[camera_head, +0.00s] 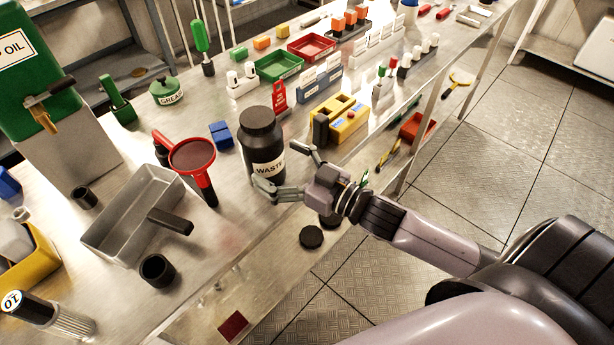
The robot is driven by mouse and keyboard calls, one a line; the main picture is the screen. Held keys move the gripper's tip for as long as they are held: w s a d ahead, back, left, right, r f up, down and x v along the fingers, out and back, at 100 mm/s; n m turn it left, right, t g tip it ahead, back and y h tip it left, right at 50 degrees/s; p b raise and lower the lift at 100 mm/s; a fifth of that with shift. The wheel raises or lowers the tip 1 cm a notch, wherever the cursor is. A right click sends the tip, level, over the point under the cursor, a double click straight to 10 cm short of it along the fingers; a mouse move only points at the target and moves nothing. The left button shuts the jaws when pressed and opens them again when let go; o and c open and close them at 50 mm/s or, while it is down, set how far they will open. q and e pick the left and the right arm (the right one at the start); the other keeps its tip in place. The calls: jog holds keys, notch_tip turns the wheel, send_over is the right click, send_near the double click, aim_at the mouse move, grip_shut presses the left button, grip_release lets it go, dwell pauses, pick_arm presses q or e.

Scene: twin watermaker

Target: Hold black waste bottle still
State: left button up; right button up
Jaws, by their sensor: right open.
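The black waste bottle (262,141) stands upright on the metal bench, with a white band lettered WASTE. Its wide black cap is on top. My right gripper (277,170) reaches in from the right at the bottle's lower front. Its fingers are spread, one at the front left of the base and one at the right side. I cannot tell whether either finger touches the bottle. My left gripper is not in view.
A red funnel (193,158), a blue block (221,134) and a grey metal tray (134,213) lie left of the bottle. A yellow box (349,124) stands to its right. The bench's front edge runs close below the gripper.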

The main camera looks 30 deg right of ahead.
jog(key=v, duration=0.8)
jog(key=shift+b, duration=0.35)
jog(key=shift+r, duration=0.1)
